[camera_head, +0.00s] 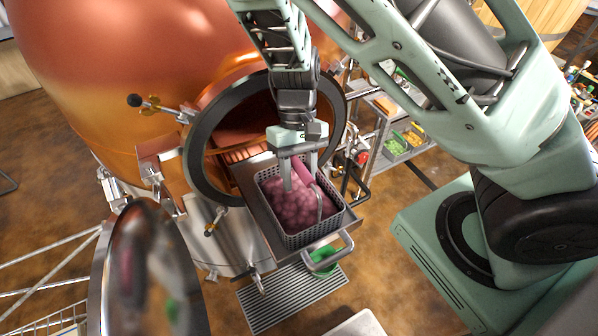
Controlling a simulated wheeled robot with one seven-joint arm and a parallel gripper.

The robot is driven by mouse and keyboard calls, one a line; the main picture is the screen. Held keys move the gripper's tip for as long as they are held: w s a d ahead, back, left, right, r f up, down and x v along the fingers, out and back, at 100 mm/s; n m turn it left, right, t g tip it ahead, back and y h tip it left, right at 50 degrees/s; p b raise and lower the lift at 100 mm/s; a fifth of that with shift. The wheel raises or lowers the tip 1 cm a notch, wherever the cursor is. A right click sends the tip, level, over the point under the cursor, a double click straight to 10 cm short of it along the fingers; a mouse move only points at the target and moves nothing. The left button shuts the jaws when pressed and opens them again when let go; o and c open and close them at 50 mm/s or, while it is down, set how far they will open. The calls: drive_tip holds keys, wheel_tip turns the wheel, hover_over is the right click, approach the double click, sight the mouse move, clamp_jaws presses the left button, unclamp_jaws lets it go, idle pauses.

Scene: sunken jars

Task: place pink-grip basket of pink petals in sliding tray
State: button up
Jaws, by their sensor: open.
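A grey mesh basket (297,239) filled with pink petals (293,208) stands in the sliding tray (262,219). The tray sticks out of the round opening of the copper still and has a metal handle at its front. The basket's pink grip (304,174) rises above the petals at the back. My gripper (300,182) points down over the basket, its jaws open at the pink grip. I cannot tell whether the fingers touch the grip. The tray's floor under the basket is hidden.
The copper still (130,70) fills the left, its round door (150,270) swung open at lower left. A metal cart (395,150) with bins of coloured goods stands behind at right. A floor grate (290,295) and green bucket (323,258) lie below the tray.

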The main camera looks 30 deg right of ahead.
drive_tip(key=b+v, duration=0.1)
drive_tip(key=v, duration=1.1)
drive_tip(key=shift+r, duration=0.2)
drive_tip(key=shift+s, duration=0.15)
